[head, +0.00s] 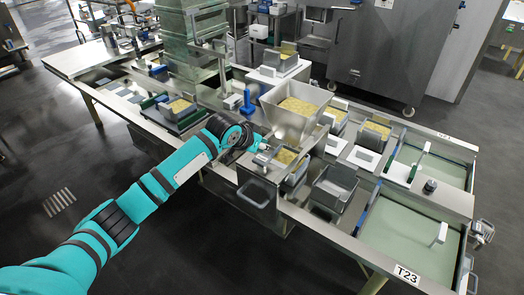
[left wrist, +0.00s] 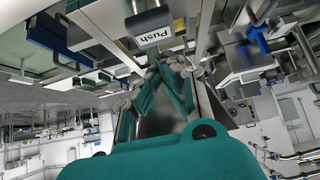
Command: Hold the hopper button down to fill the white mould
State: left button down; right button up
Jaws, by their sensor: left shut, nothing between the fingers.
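The hopper (head: 292,112) is a grey metal funnel full of pale yellow curd, standing in the middle of the table. Under its spout is a box-shaped mould (head: 295,178) with yellow curd inside; its colour looks greyish, and the hopper and my gripper partly hide it. My left gripper (head: 264,144) is at the hopper's near left side, fingers shut and empty. In the left wrist view, the closed fingertips (left wrist: 168,64) are close to a white "Push" label (left wrist: 154,36). I cannot tell whether they touch the button, which is not clearly visible. My right gripper is not in view.
A blue-handled fixture (head: 247,104) is close to the hopper's left. A pale green tray area (head: 405,240) at the front right looks mostly clear.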

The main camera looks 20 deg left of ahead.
aim_at(264, 158)
pick_arm(q)
jog(key=shift+f, duration=1.1)
notch_tip(264, 158, down, 2)
jog(key=shift+s+f+p, duration=0.1)
jog(key=shift+p, duration=0.2)
jog(key=shift+s+f, duration=0.1)
jog(key=shift+f, duration=0.05)
